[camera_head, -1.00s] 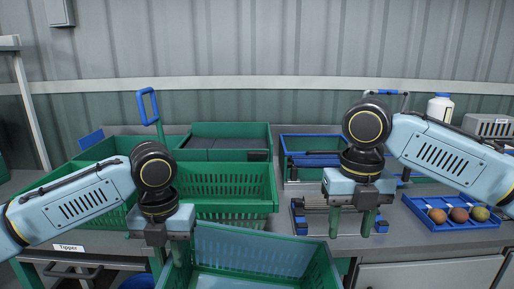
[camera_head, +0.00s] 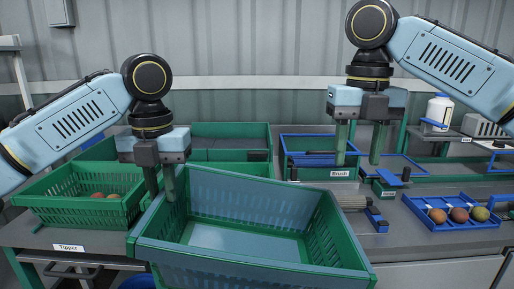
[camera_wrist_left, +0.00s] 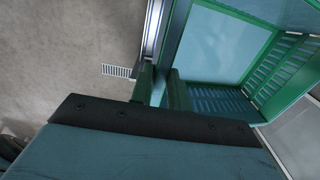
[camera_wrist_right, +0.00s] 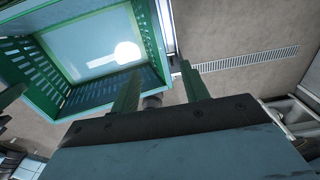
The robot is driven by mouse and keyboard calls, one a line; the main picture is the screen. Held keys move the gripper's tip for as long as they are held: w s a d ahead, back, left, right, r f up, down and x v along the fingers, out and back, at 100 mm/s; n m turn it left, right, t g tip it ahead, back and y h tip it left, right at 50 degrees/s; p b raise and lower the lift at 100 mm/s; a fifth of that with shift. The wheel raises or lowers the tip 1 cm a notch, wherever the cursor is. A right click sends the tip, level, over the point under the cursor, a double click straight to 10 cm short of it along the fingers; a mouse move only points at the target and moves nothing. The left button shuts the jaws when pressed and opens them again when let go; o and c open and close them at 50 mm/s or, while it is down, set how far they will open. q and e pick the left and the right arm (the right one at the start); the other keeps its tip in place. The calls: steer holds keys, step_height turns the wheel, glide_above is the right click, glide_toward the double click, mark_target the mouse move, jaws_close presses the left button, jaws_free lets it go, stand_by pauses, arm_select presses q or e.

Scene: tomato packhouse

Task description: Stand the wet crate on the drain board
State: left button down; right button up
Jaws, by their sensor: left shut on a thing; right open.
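The wet crate (camera_head: 255,264) is green with a bluish wet sheen and empty. It hangs in front of the bench in the head view, slightly skewed. My left gripper (camera_head: 160,192) is shut on its rim at the back left corner. The left wrist view shows the crate (camera_wrist_left: 222,50) beside my left fingers (camera_wrist_left: 160,84). My right gripper (camera_head: 358,162) is open and empty, above the bench and behind the crate's right end. The right wrist view shows the crate (camera_wrist_right: 100,105) left of my right fingers (camera_wrist_right: 158,70). I cannot make out the drain board.
A green crate (camera_head: 75,222) holding a few tomatoes stands left, above the "Tipper" label. More green crates stand behind. A blue-rimmed tray (camera_head: 318,177) labelled Brush is at the back centre. A blue tray (camera_head: 455,224) with three fruits and a white bottle (camera_head: 438,112) are right.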

arm_select(q)
steer(key=shift+w+r, duration=0.2)
steer(key=shift+r, duration=1.25)
steer(key=shift+w+r, duration=0.2)
steer(key=shift+r, duration=1.2)
steer(key=shift+w+r, duration=0.2)
steer(key=shift+r, duration=1.25)
arm_select(e)
step_height(320, 180, up, 9)
steer(key=w, duration=0.1)
steer(key=shift+f, duration=0.2)
steer(key=shift+w, duration=0.1)
